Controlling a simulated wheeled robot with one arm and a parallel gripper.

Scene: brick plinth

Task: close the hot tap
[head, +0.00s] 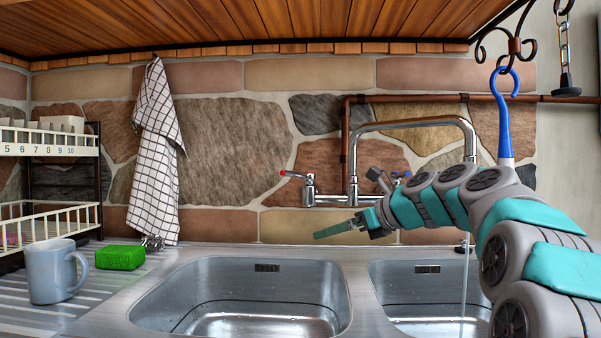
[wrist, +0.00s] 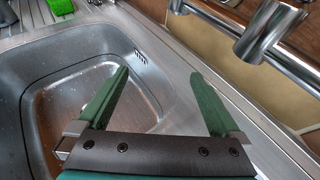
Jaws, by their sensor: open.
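The hot tap (head: 295,175), with a red-marked lever, stands at the left end of the chrome mixer (head: 353,190) on the stone wall. Its lever points left. A thin stream of water (head: 464,285) falls from the spout into the right basin. My gripper (head: 335,229) is below and right of the hot tap, apart from it, pointing left. In the wrist view my gripper (wrist: 160,73) is open and empty above the sink edge. A chrome tap body (wrist: 262,30) shows at its upper right; its lever is not clear there. The blue-marked tap (head: 402,177) is partly behind my arm.
The left basin (head: 240,290) is empty. A green sponge (head: 120,257), a blue mug (head: 55,272) and a dish rack (head: 50,190) stand left. A checked towel (head: 155,160) hangs on the wall. A blue hook (head: 504,110) hangs right, above my arm.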

